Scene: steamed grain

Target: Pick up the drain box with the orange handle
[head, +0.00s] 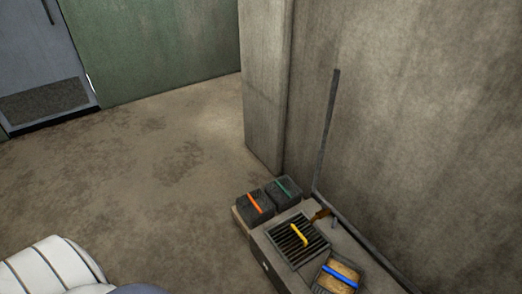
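The drain box with the orange handle (247,213) is a dark, square box at the far left end of a low bench, lower centre of the head view. Its orange handle (254,203) lies diagonally across its top. It stands beside a similar dark box with a green handle (290,196). Nothing covers it from this view. Neither of my grippers shows in the head view.
The low bench (262,252) runs along the right wall and also bears a slatted grate with a yellow handle (285,244) and a tan-filled box with a blue handle (345,272). A concrete pillar (263,90) stands behind. The floor (150,185) to the left is clear.

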